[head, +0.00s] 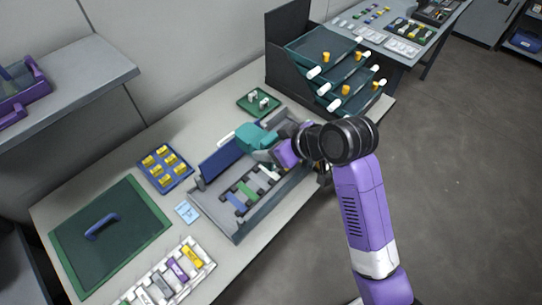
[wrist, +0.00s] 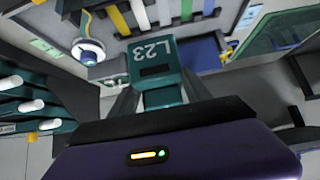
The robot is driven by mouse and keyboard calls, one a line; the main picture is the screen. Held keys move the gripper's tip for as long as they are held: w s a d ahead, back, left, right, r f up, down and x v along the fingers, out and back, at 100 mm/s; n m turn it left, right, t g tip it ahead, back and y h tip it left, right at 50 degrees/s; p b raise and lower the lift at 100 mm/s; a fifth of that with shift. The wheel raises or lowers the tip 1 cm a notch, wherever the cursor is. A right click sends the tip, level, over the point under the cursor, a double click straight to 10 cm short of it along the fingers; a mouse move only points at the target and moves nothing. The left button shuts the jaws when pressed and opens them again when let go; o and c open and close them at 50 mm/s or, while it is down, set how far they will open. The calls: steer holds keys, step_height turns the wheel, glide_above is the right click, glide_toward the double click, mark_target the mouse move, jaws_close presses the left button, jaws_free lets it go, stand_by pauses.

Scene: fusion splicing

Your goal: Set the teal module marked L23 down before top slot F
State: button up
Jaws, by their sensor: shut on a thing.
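The teal module marked L23 (wrist: 152,62) is between the fingers of my gripper (wrist: 160,98) in the wrist view, its white marking facing the camera. In the head view my gripper (head: 283,152) is shut on what looks like this teal module (head: 255,137), above the back right part of the grey rack (head: 240,228). Coloured modules lie in a row in the rack, among them a blue one (head: 236,201) and a green one (head: 248,191). Slot letters are not readable, so I cannot tell which slot is F. My arm hides the rack's right end.
A white tray of modules (head: 207,262), a green mat with a blue handle (head: 64,232) and a blue tray of yellow pieces (head: 184,183) are on the bench. A small green tray (head: 243,105) lies behind the rack. A dark drawer unit (head: 282,78) stands beyond my gripper.

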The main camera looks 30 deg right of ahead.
steer(key=shift+f, duration=2.3)
steer(key=shift+f, duration=0.65)
steer(key=o, duration=1.6)
steer(key=shift+r, duration=0.25)
steer(key=v, duration=1.2)
steer(key=shift+r, duration=0.4)
